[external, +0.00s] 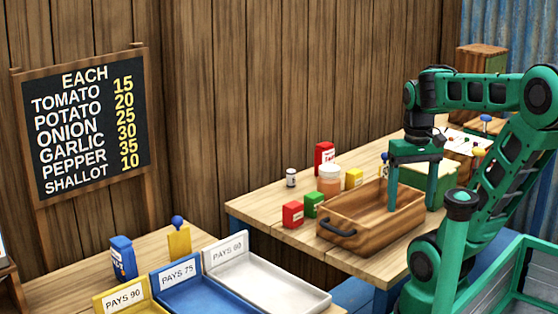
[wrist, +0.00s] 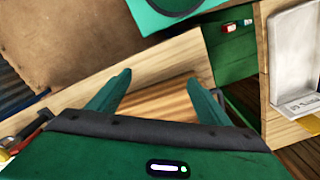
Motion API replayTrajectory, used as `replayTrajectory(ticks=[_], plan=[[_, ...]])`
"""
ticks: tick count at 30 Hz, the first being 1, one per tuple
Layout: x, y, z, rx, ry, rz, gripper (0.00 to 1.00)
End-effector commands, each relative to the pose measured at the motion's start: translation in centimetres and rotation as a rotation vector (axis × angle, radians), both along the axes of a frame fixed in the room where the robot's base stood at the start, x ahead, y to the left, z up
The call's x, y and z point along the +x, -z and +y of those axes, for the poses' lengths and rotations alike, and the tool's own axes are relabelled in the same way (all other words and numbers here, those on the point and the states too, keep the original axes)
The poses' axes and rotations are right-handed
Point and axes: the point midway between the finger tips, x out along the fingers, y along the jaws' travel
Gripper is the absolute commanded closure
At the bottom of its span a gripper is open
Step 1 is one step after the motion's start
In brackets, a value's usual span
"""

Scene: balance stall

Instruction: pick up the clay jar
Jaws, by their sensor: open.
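A small terracotta-coloured jar with a pale top (external: 329,179), which looks like the clay jar, stands upright on the wooden table behind the wooden crate. My gripper (external: 412,192) points down over the right part of the crate (external: 340,234), to the right of the jar and apart from it. In the wrist view my gripper (wrist: 156,92) has its fingers spread, with only striped wood between them. It is open and empty. I cannot make out the jar in the wrist view.
A red box (external: 324,158), yellow box (external: 354,178), green box (external: 313,204) and another red box (external: 293,214) crowd round the jar. A small white jar (external: 291,177) stands to its left. The table's left front corner is bare.

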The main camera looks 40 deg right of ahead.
Motion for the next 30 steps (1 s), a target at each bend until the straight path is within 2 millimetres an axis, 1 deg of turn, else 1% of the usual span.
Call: replayTrajectory(ticks=[1,4,11,17,20,23,27,29,30], plan=[[0.1,-1.2,-0.1,-0.003,0.001,-0.004,0.28],[0.1,-3.3,0.0,-0.002,0.001,-0.003,0.28],[3.7,-3.0,-0.9,-0.012,-0.114,-0.031,0.28],[7.8,-2.8,-1.7,-0.017,-0.240,-0.078,0.28],[10.4,-2.4,-2.3,-0.013,-0.322,-0.109,0.28],[13.9,-1.9,-2.9,-0.004,-0.427,-0.159,0.28],[19.7,-0.9,-4.1,0.023,-0.599,-0.266,0.28],[22.1,-0.4,-4.5,0.038,-0.669,-0.323,0.28],[23.6,-0.2,-4.8,0.047,-0.713,-0.364,0.28]])
